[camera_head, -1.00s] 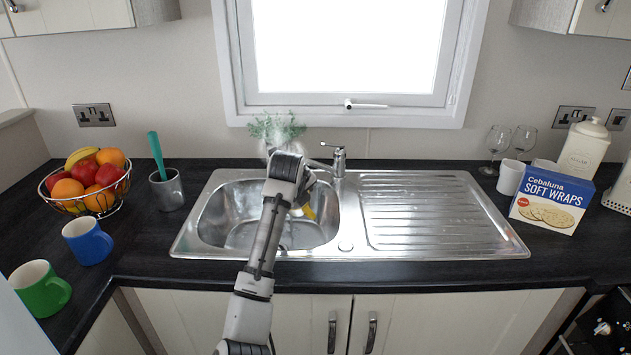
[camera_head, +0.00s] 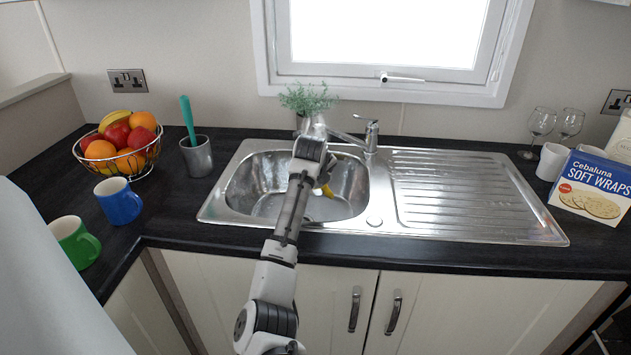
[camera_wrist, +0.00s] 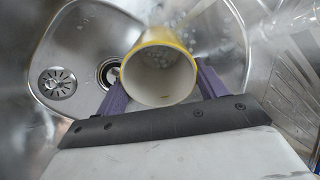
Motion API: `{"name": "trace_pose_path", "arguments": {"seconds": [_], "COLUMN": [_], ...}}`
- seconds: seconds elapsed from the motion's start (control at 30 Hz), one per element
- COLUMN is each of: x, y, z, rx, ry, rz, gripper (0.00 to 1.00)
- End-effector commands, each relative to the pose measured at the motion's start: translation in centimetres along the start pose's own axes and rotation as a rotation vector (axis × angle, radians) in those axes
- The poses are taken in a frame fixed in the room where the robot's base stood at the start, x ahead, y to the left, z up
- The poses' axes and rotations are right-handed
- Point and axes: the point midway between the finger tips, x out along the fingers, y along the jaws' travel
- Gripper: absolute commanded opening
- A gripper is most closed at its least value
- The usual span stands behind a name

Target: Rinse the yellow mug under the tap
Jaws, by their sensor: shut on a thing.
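The yellow mug (camera_wrist: 160,75) is between the two purple fingers of my gripper (camera_wrist: 158,90) in the wrist view. Its white inside faces the wrist camera, and the gripper is shut on it. Below it shows the steel basin of the sink (camera_wrist: 75,40) with its drain. In the head view only a small yellow part of the mug (camera_head: 327,191) shows past my arm, over the basin (camera_head: 243,190). My arm hides the fingers there. The tap (camera_head: 371,138) stands behind the basin, with its spout reaching left toward my wrist. I cannot tell whether water runs.
A ribbed drainer (camera_head: 460,190) lies right of the basin. A blue mug (camera_head: 118,201), green mug (camera_head: 74,242), fruit basket (camera_head: 120,150) and grey utensil pot (camera_head: 196,157) stand left. A plant (camera_head: 306,100) is behind the basin. Wine glasses, a white mug and a wraps box (camera_head: 592,186) stand right.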

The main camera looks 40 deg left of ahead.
Motion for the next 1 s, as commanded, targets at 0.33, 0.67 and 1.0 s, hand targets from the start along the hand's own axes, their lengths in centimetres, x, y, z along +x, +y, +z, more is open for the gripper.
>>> {"name": "trace_pose_path", "arguments": {"seconds": [0.33,0.67,1.0], "x": [2.5,3.7,3.8], "y": [-2.4,-3.3,-3.3], "z": [2.4,3.3,3.3], "rx": [0.000,0.000,0.000], "ry": [-0.002,-0.002,-0.002], "rz": [-0.001,-0.002,-0.002], "gripper": [0.39,0.39,0.39]}}
